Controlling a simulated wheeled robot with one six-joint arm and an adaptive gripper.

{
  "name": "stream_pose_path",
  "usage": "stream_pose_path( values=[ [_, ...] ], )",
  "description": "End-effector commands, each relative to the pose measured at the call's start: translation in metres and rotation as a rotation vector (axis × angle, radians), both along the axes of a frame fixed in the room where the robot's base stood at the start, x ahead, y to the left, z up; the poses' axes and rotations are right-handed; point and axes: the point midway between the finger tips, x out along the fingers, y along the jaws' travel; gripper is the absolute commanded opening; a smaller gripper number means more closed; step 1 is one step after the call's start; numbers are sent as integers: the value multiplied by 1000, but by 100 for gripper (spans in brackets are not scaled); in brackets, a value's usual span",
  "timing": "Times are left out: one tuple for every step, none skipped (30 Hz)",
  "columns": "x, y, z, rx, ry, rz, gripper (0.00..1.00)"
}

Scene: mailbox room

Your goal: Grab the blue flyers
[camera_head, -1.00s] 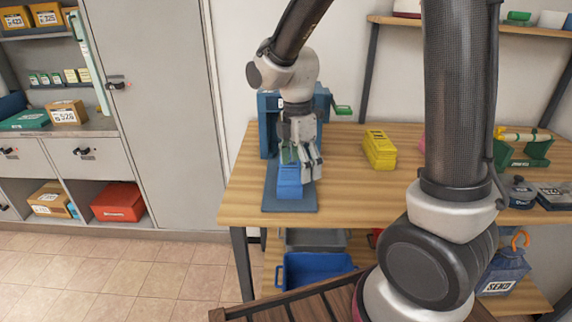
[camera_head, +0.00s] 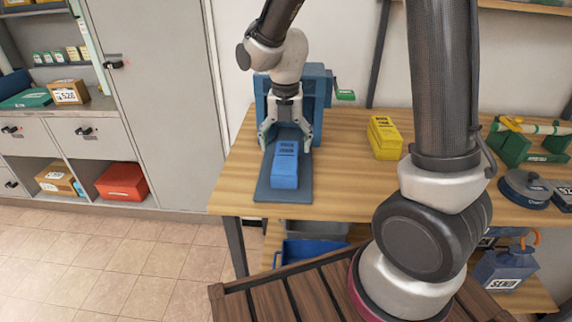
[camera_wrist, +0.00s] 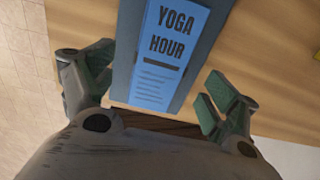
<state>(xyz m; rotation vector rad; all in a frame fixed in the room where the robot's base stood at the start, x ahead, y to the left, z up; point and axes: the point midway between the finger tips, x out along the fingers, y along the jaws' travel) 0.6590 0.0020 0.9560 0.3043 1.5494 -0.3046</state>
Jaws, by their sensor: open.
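The blue flyers (camera_head: 285,166) form a stack on the dark blue base plate (camera_head: 263,190) of a blue press-like device (camera_head: 318,88) with a green handle. In the wrist view the flyers (camera_wrist: 168,50) carry the words "YOGA HOUR" and lie between the open fingers, towards the top of the picture. My gripper (camera_head: 286,146) is open and empty, with its fingers on either side of the stack's far end. In the wrist view a gap shows between each finger of my gripper (camera_wrist: 158,88) and the flyers.
A yellow stack (camera_head: 384,138) stands to the right on the wooden table (camera_head: 345,185). Green holders (camera_head: 530,140) and a dark round object (camera_head: 525,188) are farther right. A blue bin (camera_head: 312,252) sits below the table. A grey cabinet (camera_head: 160,100) stands at the left.

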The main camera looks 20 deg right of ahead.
Motion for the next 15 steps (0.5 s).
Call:
stream_pose_path(
  values=[
    [0, 0, -7, -1, 3, -1, 88],
    [-1, 0, -11, -1, 3, -1, 88],
    [-1, -1, -16, -1, 3, -1, 88],
    [-1, -1, -20, -2, 4, -2, 88],
    [-1, -1, -25, -1, 5, -2, 88],
    [-1, -1, -32, -2, 4, -2, 88],
    [-1, -1, -37, -1, 5, -2, 88],
    [-1, -2, -42, -2, 4, -2, 88],
    [-1, -1, -48, -2, 4, -2, 88],
    [-1, -1, -51, -1, 3, -2, 88],
    [-1, -1, -55, -1, 3, -2, 88],
    [-1, -1, -57, -1, 3, -3, 88],
    [-1, -1, -59, -1, 1, -3, 88],
    [-1, -1, -60, 0, 0, -3, 88],
    [-1, -1, -61, 0, 0, -3, 88]
  ],
)
